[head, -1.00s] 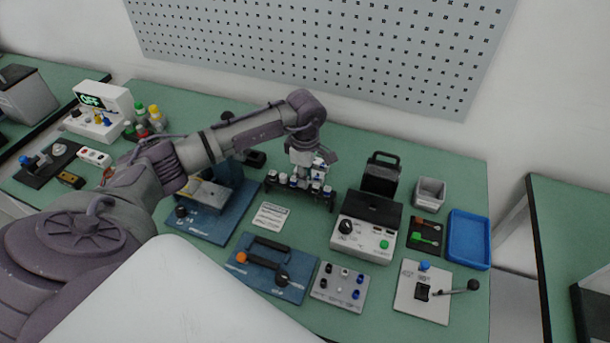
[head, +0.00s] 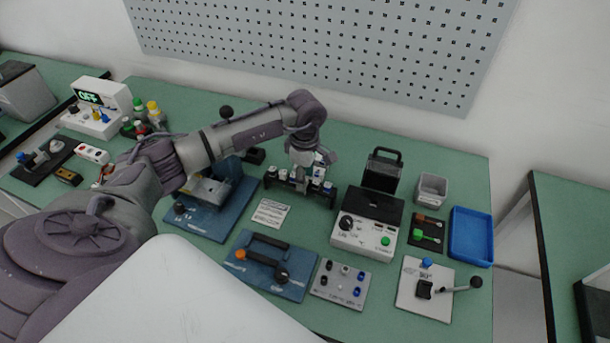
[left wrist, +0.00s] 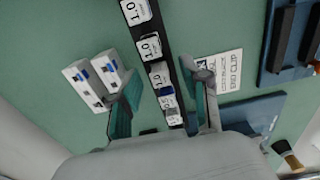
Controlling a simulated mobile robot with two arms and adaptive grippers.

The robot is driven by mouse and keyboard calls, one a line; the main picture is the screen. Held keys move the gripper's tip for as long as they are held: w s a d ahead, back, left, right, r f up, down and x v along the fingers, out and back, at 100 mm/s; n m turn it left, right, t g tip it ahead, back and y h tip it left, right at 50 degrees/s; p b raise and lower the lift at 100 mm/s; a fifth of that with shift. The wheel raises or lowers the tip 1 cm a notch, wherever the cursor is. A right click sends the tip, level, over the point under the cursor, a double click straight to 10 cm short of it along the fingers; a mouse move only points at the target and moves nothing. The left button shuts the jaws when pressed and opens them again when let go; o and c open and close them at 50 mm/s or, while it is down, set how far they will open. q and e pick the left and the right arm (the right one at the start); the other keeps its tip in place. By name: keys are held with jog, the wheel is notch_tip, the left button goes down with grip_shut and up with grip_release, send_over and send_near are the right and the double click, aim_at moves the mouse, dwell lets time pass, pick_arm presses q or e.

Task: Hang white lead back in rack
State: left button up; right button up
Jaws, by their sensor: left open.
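The dark rack (head: 328,193) stands at the back middle of the bench, with several white-and-dark pieces in a row along it. In the left wrist view the rack (left wrist: 154,45) runs between my fingers, and its white pieces carry "1.0" labels. One white piece with a blue part (left wrist: 168,92) sits in the row near my fingertips. I cannot tell which piece is the white lead. My left gripper (head: 303,172) points down over the rack; in the wrist view its fingers (left wrist: 165,110) are apart, one on each side of the row. My right gripper is out of view.
Two white blocks with blue parts (left wrist: 95,80) stand beside the rack. A printed card (head: 271,213) and blue fixture (head: 296,290) lie in front. A grey tester (head: 364,240) and black handled box (head: 382,172) stand to the right, with a blue tray (head: 471,238) beyond.

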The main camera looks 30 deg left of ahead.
pick_arm(q)
jog(key=shift+r, duration=0.2)
notch_tip(320, 180, up, 12)
jog(key=shift+f, duration=0.2)
dwell(1.0)
